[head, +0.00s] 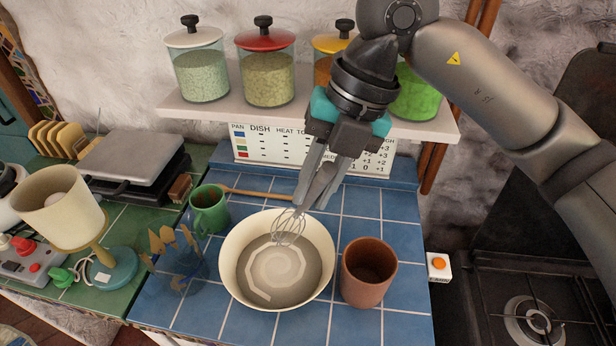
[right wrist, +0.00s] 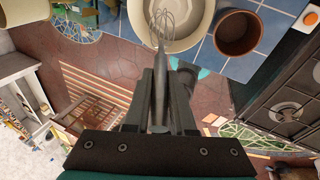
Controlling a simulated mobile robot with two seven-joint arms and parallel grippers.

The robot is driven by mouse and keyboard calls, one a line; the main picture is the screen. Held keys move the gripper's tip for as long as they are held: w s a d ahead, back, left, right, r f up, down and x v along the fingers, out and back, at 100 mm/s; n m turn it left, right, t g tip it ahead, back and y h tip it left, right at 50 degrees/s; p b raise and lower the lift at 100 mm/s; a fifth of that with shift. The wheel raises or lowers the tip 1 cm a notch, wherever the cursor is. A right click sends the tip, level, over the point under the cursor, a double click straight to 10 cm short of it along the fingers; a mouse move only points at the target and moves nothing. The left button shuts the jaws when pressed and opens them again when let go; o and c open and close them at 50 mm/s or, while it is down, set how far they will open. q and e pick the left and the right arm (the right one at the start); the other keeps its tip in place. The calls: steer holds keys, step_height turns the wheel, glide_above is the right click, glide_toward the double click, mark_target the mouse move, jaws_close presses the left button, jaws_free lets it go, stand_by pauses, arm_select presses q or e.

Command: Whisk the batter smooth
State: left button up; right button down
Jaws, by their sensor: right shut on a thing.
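A wide cream bowl (head: 229,266) stands on the blue tiled counter and holds greyish batter (head: 300,283) with a pale, angular swirl mark on its surface. My right gripper (head: 318,190) is above the bowl's back edge, shut on the handle of a wire whisk (head: 289,227). The whisk tilts down and its wire head is over the back part of the batter; I cannot tell how deep it reaches. In the right wrist view the whisk (right wrist: 161,30) points away from the fingers, its wires over the bowl (right wrist: 195,40). My left gripper is not in view.
A terracotta cup (head: 368,274) stands close to the bowl's right side. A shelf (head: 225,111) with several jars is behind; a stove (head: 530,310) is right.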

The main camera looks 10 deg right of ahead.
step_height(320, 180, down, 12)
steer(key=w+a+b, duration=0.1)
steer(key=b, duration=0.8)
steer(key=shift+w, duration=0.15)
steer(key=shift+s+a+r, duration=0.1)
steer(key=shift+s+a, duration=0.05)
steer(key=shift+s, duration=0.05)
stand_by(0.3)
